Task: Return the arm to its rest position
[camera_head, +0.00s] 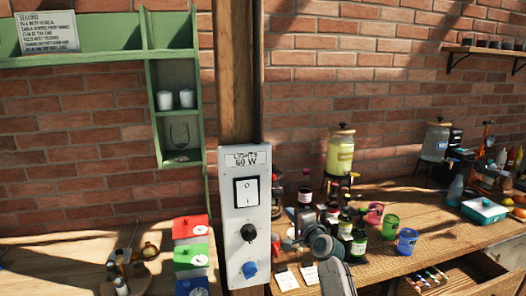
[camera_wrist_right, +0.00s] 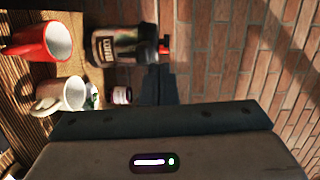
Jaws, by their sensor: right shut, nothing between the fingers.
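My right arm (camera_head: 335,277) comes up from the bottom of the head view, over the front of the right-hand wooden table. My right gripper (camera_head: 328,214) is in front of the dark bottles and overlaps them in the picture, so its fingertips are hard to make out there. In the right wrist view its dark fingers (camera_wrist_right: 156,88) are together with nothing between them. My left arm and gripper do not show.
A light-switch panel (camera_head: 236,206) on a post stands left of my right arm. Dark bottles (camera_head: 358,243) and a blue cup (camera_head: 407,241) stand nearby. An open drawer (camera_head: 462,279) juts out at lower right.

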